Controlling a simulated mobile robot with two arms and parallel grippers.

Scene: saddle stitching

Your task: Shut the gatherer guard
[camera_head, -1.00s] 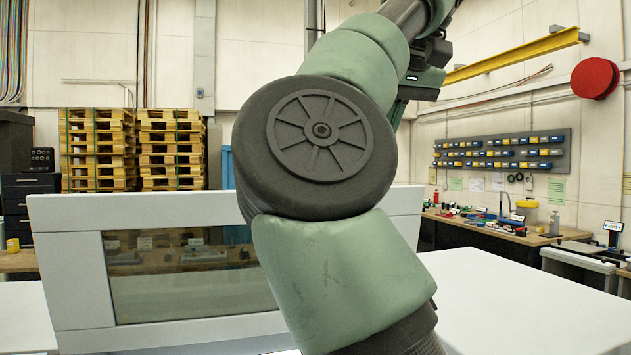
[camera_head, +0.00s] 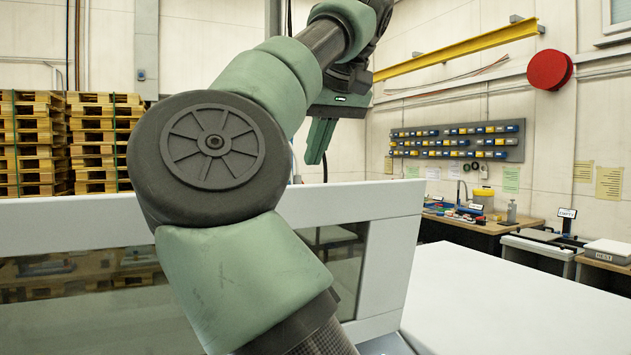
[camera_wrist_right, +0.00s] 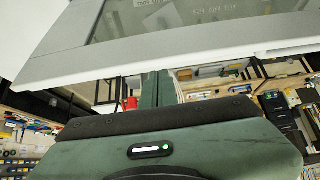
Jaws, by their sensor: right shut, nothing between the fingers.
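The gatherer guard (camera_head: 385,203) is a white-framed panel with a tinted window, standing raised and slightly tilted across the head view. In the right wrist view its white edge (camera_wrist_right: 60,62) and window fill the top. My right gripper (camera_head: 315,160) has green fingers pointing down, just above the guard's top edge in the picture. In the right wrist view the fingers (camera_wrist_right: 158,84) are together and empty, overlapping the guard's edge; I cannot tell whether they touch it. My right arm hides the middle of the guard. My left gripper is in neither current view.
A white flat surface (camera_head: 500,300) lies to the right of the guard. Behind are stacked wooden pallets (camera_head: 100,150), a workbench (camera_head: 480,222) and a wall rack of small bins (camera_head: 455,143). A yellow beam (camera_head: 460,50) is high on the right wall.

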